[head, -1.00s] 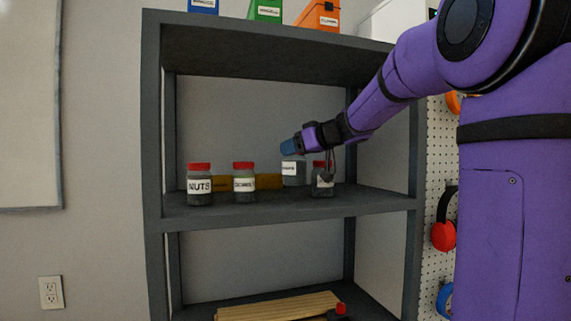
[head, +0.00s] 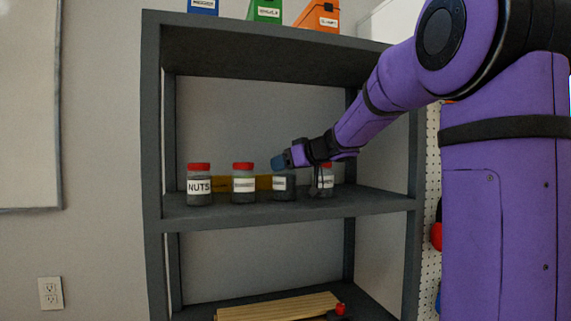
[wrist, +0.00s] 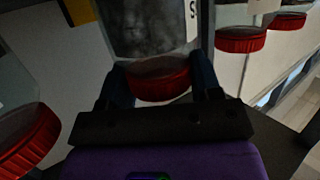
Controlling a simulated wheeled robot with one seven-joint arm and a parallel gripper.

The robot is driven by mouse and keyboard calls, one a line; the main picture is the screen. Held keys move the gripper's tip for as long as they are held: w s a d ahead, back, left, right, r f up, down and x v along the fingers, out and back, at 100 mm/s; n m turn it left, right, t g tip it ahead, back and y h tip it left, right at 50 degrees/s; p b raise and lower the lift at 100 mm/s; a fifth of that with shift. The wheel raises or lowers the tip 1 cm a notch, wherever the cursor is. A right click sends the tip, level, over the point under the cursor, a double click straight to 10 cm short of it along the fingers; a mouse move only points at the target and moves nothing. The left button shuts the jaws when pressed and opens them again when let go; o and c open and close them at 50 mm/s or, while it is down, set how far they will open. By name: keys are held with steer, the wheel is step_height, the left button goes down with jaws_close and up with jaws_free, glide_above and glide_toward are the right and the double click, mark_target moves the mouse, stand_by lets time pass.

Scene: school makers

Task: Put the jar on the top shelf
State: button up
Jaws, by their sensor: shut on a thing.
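My gripper (head: 279,161) is shut on the lid of a labelled glass jar with dark contents (head: 284,187). In the wrist view, the fingers (wrist: 160,85) sit on both sides of its red lid (wrist: 158,78), and the dark jar body (wrist: 148,28) extends beyond. The jar is upright at the middle board (head: 300,210) of a grey shelf unit, with its bottom about level with its neighbours'. I cannot tell whether it touches the board. The upper board (head: 250,48) is above it. My gripper hides the lid in the head view.
The NUTS jar (head: 199,186) and another red-lidded jar (head: 243,184) stand left; one more (head: 322,181) stands close on the right, partly behind my gripper. A yellow object (head: 264,183) lies behind them. Coloured boxes (head: 265,11) stand on top. Wooden planks (head: 278,306) lie below.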

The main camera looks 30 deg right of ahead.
steer(key=o, duration=1.3)
steer(key=shift+c, duration=0.2)
steer(key=shift+s+r, duration=0.1)
steer(key=shift+r, duration=0.05)
steer(key=s+r+m+t+h, duration=0.3)
steer(key=s+r+h, duration=0.25)
steer(key=s, duration=0.65)
steer(key=s+a+f+g, duration=0.5)
steer(key=s+a+f, duration=0.2)
steer(key=s+f, duration=0.4)
steer(key=s+a+f+g, duration=0.6)
steer(key=s+a+f, duration=0.2)
steer(key=s+f, duration=0.3)
steer(key=shift+s+a+f+m+g+y, duration=0.2)
steer(key=shift+a+m+g+y, duration=0.1)
steer(key=shift+y, duration=0.15)
